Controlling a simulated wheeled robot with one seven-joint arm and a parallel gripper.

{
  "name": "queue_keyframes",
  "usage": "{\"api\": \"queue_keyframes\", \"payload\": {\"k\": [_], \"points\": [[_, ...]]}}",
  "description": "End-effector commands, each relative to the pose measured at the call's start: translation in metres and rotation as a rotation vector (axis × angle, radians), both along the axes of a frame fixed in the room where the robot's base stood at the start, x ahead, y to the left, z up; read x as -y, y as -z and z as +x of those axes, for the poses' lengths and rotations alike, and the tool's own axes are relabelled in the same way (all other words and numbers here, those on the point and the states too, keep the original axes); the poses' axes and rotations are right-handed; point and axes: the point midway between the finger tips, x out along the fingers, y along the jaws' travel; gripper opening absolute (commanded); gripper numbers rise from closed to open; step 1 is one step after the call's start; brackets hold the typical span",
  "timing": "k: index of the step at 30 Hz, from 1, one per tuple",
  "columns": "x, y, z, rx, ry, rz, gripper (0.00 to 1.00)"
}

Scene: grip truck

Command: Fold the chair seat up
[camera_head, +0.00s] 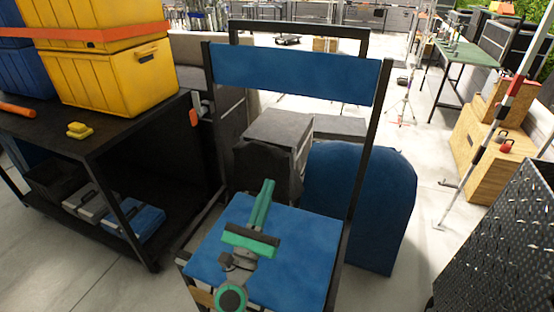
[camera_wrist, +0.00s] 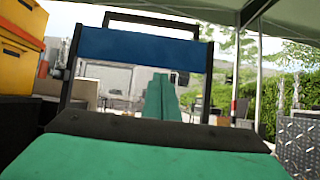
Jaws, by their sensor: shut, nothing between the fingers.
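The chair has a blue seat (camera_head: 303,248) and a blue backrest (camera_head: 290,73) on a dark metal frame. The seat lies folded down, roughly level. My gripper (camera_head: 267,186), with green fingers, is shut and empty. In the head view it overlaps the seat and points toward the backrest; I cannot tell whether it touches the seat. In the wrist view the green fingers (camera_wrist: 160,98) are together, below and in front of the backrest (camera_wrist: 140,48). The seat is not visible in the wrist view, and my arm hides part of it in the head view.
A black workbench (camera_head: 95,128) with yellow crates (camera_head: 115,77) stands left of the chair. A blue rounded panel (camera_head: 365,195) is behind the seat at right. Some floor between is clear.

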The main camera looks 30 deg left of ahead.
Motion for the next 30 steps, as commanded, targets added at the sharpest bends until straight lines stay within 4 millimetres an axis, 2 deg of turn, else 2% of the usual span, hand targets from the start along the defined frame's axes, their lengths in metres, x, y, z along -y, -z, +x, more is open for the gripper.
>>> {"api": "queue_keyframes", "payload": {"k": [6,15,21,30], "points": [[-0.004,-0.020,0.032,0.001,0.006,0.002,0.00],[-0.015,-0.041,0.063,0.000,0.000,0.001,0.00],[-0.019,-0.047,0.073,0.000,-0.002,-0.001,0.00],[-0.019,-0.048,0.075,0.000,-0.001,-0.002,0.00]]}}
